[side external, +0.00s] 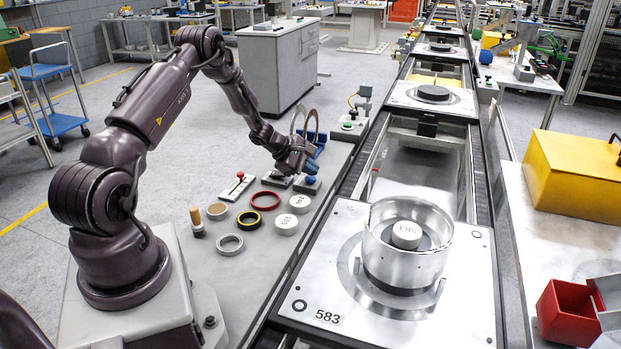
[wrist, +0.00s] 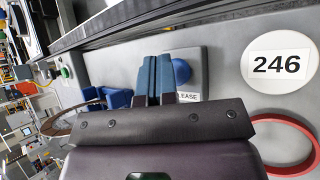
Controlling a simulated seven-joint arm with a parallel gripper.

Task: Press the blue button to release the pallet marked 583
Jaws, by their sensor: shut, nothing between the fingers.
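The pallet marked 583 (side external: 467,305) is a silver plate on the conveyor, with its number label at the front left corner. It bears a metal cylinder (side external: 385,262) with a white-topped part (side external: 406,234) inside. The blue button (side external: 311,181) is a dome on a grey box on the bench left of the conveyor; it also shows in the wrist view (wrist: 181,71), by a label partly reading "LEASE". My gripper (side external: 314,168) is shut and empty, its blue fingers (wrist: 154,75) just above and beside the button. I cannot tell if they touch it.
On the bench lie a red-lever switch (side external: 237,186), a red ring (side external: 265,200), other rings and white discs, one marked 246 (wrist: 280,65). Another pallet (side external: 432,99) sits farther up the conveyor.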

